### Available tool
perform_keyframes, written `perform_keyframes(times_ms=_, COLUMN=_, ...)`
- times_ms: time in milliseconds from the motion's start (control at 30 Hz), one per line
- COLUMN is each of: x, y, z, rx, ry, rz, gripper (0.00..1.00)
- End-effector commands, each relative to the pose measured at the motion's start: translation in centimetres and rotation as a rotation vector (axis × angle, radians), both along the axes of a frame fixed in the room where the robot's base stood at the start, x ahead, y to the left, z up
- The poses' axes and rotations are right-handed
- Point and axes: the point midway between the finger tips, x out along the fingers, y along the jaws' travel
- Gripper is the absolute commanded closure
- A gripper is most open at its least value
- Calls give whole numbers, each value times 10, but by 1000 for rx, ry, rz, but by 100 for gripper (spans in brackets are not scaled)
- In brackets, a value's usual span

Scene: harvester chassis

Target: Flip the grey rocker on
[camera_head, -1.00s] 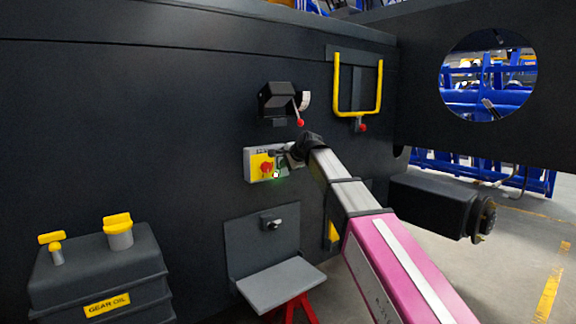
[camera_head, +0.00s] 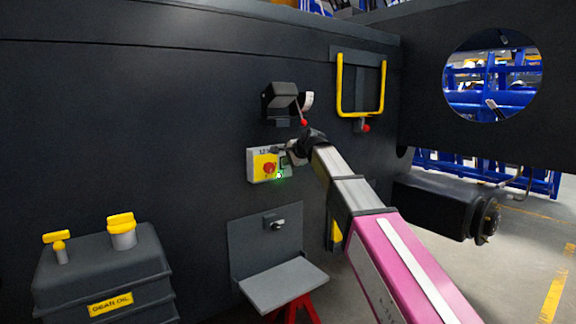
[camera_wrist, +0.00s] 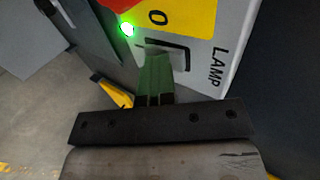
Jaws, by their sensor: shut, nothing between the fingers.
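A pale control box (camera_head: 252,165) is fixed to the dark chassis wall, with a red knob (camera_head: 268,169) on a yellow plate. In the wrist view, the grey rocker (camera_wrist: 179,56) sits in a dark frame beside the LAMP lettering, partly hidden by my fingertips. A small green light (camera_wrist: 127,29) glows next to it and also shows in the head view (camera_head: 279,175). My gripper (camera_wrist: 157,56) is shut and empty, its green fingers at the rocker. I cannot tell whether they touch it, or which way the rocker is tilted.
A dark housing with a red-tipped lever (camera_head: 303,122) is just above my gripper. A yellow handle (camera_head: 341,85) is up to the right. A grey fold-down seat (camera_head: 283,284) is below, and a gear oil tank (camera_head: 100,265) stands at lower left.

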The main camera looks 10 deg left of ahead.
Motion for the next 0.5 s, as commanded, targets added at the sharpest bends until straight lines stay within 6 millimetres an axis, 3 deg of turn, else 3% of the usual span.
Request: perform_keyframes(times_ms=500, x=-2, y=-5, z=5, rx=5, ry=-4, rz=-1, gripper=100)
